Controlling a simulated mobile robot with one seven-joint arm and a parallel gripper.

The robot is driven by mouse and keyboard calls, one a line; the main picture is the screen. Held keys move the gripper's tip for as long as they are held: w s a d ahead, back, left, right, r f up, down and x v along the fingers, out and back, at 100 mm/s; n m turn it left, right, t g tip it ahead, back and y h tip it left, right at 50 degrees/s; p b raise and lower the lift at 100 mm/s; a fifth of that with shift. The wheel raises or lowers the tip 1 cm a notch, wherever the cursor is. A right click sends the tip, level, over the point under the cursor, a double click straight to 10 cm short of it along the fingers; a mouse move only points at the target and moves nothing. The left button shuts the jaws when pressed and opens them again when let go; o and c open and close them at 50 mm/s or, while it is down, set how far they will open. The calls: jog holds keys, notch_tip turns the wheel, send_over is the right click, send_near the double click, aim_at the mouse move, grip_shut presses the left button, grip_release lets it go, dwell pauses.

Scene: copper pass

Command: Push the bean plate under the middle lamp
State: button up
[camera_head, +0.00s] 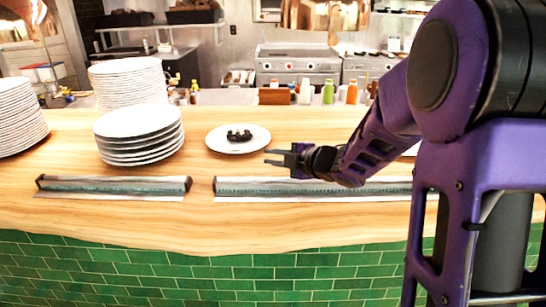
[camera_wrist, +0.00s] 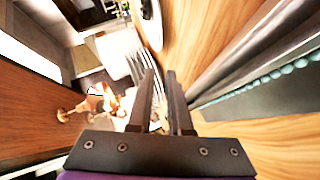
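The bean plate (camera_head: 218,144), a white plate with a small heap of black beans (camera_head: 239,135), rests on the wooden counter. My gripper (camera_head: 272,157) is just right of and slightly nearer than the plate, low over the counter, fingers pointing left, apart from the plate's rim. The fingers also show in the wrist view (camera_wrist: 161,85) with a narrow gap and nothing between them. A white curved rim at the top of the wrist view seems to be the bean plate. A copper lamp (camera_head: 326,14) hangs at the top, right of the plate; its upper part is cut off.
A stack of white plates (camera_head: 138,135) stands left of the bean plate, with taller stacks (camera_head: 128,82) behind and at the far left. Two low metal rails (camera_head: 114,187) (camera_head: 310,188) lie along the front edge. Bottles (camera_head: 328,92) stand behind the counter. Another copper lamp (camera_head: 38,12) hangs upper left.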

aim_at(235, 160)
jog(key=x, duration=1.7)
jog(key=shift+w+a, duration=0.15)
grip_shut()
jog(key=shift+f, duration=0.1)
dwell(1.0)
